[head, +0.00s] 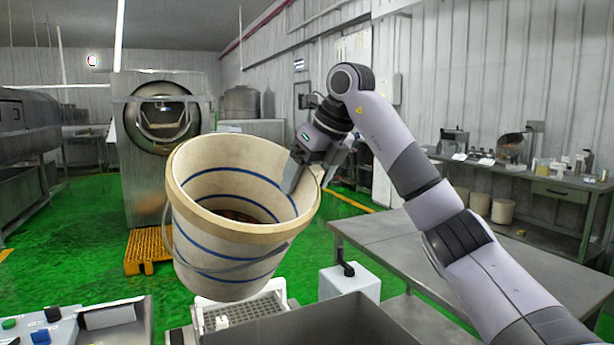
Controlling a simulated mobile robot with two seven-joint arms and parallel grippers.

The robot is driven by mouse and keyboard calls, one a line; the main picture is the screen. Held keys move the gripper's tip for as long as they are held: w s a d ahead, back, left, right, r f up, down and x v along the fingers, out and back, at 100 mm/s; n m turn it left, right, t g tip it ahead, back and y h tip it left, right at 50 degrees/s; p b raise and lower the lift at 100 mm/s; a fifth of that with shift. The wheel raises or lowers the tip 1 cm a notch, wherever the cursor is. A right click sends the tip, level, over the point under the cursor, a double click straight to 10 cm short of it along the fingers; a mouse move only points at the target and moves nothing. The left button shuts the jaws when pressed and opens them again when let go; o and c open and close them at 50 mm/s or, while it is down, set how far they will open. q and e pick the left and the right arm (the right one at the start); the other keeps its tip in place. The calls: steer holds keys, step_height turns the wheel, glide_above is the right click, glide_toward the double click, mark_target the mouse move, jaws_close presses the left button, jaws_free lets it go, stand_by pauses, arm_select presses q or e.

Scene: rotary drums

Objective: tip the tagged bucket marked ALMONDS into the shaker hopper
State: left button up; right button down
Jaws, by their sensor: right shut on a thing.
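A cream bucket (215,245) with blue stripes and a wire handle hangs in the air at the middle left, leaning slightly. Its mouth is open toward me and some brown contents (238,215) show low inside. No tag or ALMONDS marking can be read on the side I see. My right gripper (297,172) is shut on the bucket's rim at its right side. An open grey metal bin (310,325), which looks like the shaker hopper, is at the bottom edge, below and to the right of the bucket; its inside is mostly cut off. My left gripper is not in view.
A white perforated rack (245,312) is under the bucket. A white box with a black lever (348,282) stands behind the bin. A steel table (400,238) is at right, partly behind my arm. A drum machine (135,185) stands behind the bucket. Green floor is open at left.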

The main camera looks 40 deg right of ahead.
steer(key=s+f+t+b, duration=0.5)
steer(key=s+t+b, duration=0.3)
steer(key=t+b, duration=0.5)
steer(key=shift+s+f+b, duration=0.3)
steer(key=shift+f+b, duration=0.1)
steer(key=shift+b, duration=2)
stand_by(2.0)
stand_by(0.5)
steer(key=shift+s, duration=0.15)
